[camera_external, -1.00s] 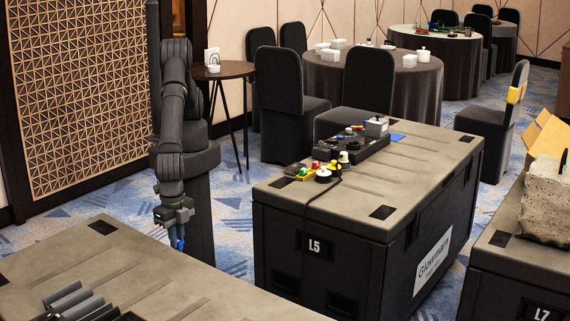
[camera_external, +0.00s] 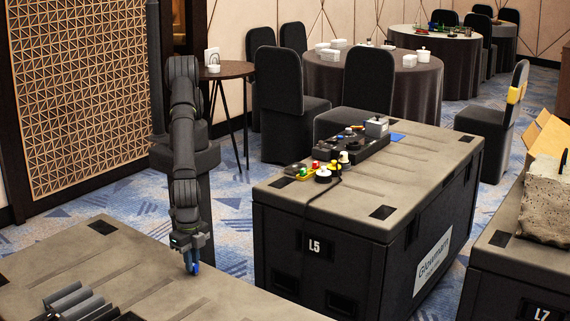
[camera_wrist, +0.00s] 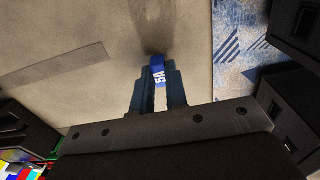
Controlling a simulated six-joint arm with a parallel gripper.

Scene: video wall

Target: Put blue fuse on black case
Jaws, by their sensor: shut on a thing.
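My gripper (camera_external: 193,262) is shut on the blue fuse (camera_external: 195,268), and the fuse points down from its fingertips. In the wrist view the blue fuse (camera_wrist: 158,70) sits between the fingertips (camera_wrist: 158,90), with "5A" printed on it in white. The fuse shows there against the tan-grey top of the near case (camera_external: 130,265), close to that case's edge. I cannot tell whether it touches the top. A black case marked L5 (camera_external: 370,245), with a grey top, stands to the right across a carpeted gap. Which case is the task's black case is not clear.
The L5 case carries a dark control panel (camera_external: 352,151), coloured buttons (camera_external: 327,169) and a cable. Dark grey cylinders (camera_external: 72,300) lie on the near case. Another case marked L7 (camera_external: 520,275) bears a stone block (camera_external: 545,208). Patterned carpet (camera_external: 228,215) lies between.

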